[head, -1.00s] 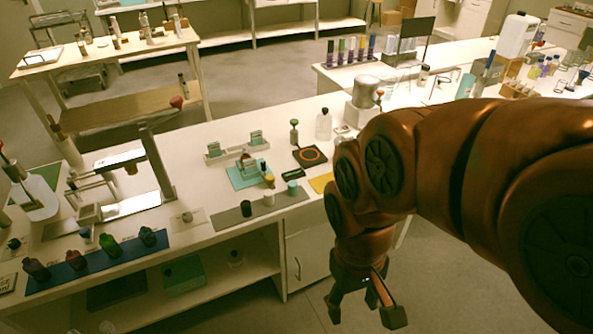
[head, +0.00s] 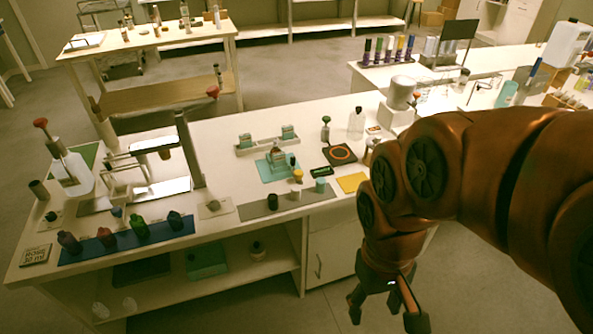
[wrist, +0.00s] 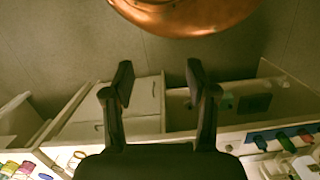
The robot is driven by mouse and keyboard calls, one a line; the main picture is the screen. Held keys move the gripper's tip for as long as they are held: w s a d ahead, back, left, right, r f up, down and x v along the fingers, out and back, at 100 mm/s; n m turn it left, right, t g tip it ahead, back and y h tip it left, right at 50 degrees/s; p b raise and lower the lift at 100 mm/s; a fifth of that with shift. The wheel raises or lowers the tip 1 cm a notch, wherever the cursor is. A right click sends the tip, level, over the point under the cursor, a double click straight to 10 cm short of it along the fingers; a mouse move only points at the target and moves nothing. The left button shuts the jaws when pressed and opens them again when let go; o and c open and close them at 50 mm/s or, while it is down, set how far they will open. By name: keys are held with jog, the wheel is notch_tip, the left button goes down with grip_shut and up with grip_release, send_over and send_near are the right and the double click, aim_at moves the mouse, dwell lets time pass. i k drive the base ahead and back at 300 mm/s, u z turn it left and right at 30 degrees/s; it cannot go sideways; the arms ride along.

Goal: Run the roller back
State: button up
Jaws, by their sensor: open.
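I cannot make out a part that is clearly the roller. On the bench, a pale grey rail-like tray (head: 262,147) holds two small teal blocks, one near each end. In front of it, a small teal stand with a bottle-like piece sits on a teal mat (head: 266,174). My gripper (head: 385,312) hangs at the lower right, in front of the bench and over the floor, well apart from these things. In the wrist view its two black fingers (wrist: 160,85) are spread with nothing between them.
A black pad with an orange ring (head: 340,154), a yellow square (head: 352,183) and a lamp-like stand (head: 190,150) are also on the bench. Floor in front is clear.

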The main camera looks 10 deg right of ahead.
aim_at(298, 174)
jog(key=k, duration=0.6)
jog(key=u, duration=0.75)
jog(key=i, duration=1.1)
jog(key=u, duration=0.1)
